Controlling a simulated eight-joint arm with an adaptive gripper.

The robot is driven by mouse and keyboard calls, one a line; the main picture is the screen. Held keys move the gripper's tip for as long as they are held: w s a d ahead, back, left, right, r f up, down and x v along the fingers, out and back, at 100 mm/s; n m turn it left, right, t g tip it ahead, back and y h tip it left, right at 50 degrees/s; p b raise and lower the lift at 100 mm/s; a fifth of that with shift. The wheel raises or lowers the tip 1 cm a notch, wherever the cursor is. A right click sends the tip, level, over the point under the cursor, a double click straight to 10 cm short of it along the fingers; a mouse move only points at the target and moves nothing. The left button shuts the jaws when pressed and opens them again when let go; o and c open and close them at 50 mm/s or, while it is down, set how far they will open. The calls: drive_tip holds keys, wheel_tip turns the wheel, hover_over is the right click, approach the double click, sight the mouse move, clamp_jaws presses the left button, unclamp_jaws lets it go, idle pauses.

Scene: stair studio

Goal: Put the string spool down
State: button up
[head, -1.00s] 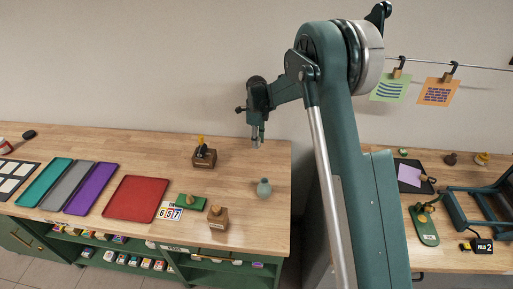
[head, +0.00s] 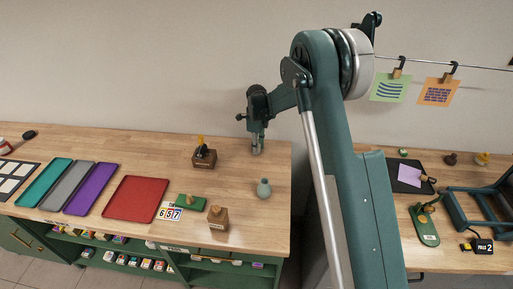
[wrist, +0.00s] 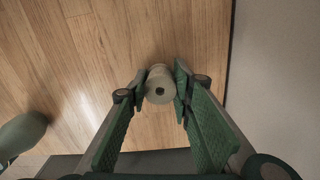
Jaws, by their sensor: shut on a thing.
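My gripper (wrist: 160,90) is shut on the string spool (wrist: 159,82), a pale, off-white spool with a dark hole in its end. In the wrist view it sits between the two green fingers, with the wooden bench top (wrist: 80,60) beneath it. I cannot tell whether the spool touches the wood. In the head view my gripper (head: 257,150) is low over the back right part of the left bench (head: 240,172). The spool is too small there to make out clearly.
A wooden block with a dark top (head: 204,157) is to the left. A red tray (head: 135,199) lies further left. The bench's right edge and the wall are close.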

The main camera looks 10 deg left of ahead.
drive_tip(key=shift+f, duration=0.2)
drive_tip(key=o, duration=0.8)
drive_tip(key=shift+o, duration=0.2)
drive_tip(key=shift+r, duration=0.15)
wheel_tip(320, 180, up, 12)
idle(0.7)
drive_tip(key=shift+r, duration=0.1)
